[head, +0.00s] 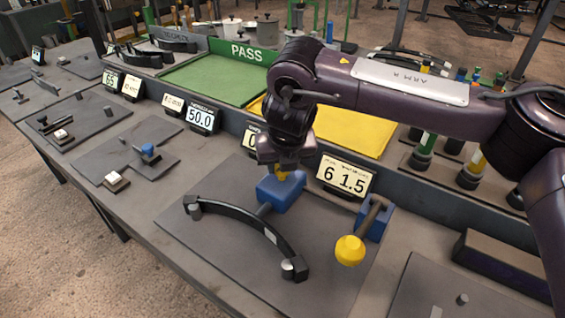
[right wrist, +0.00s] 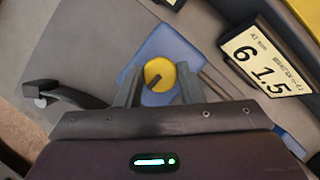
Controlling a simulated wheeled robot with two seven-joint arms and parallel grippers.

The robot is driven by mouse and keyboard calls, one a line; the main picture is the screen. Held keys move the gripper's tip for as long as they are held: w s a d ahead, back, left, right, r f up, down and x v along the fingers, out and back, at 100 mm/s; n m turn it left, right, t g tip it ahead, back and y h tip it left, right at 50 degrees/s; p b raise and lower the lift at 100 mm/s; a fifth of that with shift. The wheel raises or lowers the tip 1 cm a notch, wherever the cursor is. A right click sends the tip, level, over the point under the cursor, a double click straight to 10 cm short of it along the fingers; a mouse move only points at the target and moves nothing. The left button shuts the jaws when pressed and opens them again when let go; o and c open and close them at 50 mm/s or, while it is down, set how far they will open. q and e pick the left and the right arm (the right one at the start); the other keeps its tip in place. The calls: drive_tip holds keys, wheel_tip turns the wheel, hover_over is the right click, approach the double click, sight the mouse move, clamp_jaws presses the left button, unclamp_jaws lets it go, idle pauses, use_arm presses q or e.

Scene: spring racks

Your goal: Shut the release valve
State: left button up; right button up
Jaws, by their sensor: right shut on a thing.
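The release valve looks to be the small round yellow knob (head: 281,175) on top of the blue block (head: 283,194). In the right wrist view the yellow knob (right wrist: 158,70) carries a dark pointer bar, slanting on its face. My right gripper (head: 283,166) comes down from above. In the right wrist view its two fingers (right wrist: 158,86) stand on either side of the knob, shut on it. Whether the valve is open or shut cannot be told. My left gripper is not in view.
A curved black leaf spring (head: 256,226) lies on the grey plate beside the blue block. A yellow-ball lever (head: 349,250) stands to the right. A display (head: 343,177) reads about 61.5. Green PASS (head: 212,80) and yellow (head: 345,130) trays lie behind.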

drive_tip(key=o, duration=1)
drive_tip(key=shift+c, duration=0.2)
drive_tip(key=v, duration=0.7)
drive_tip(key=shift+r, duration=0.4)
drive_tip(key=shift+s, duration=0.15)
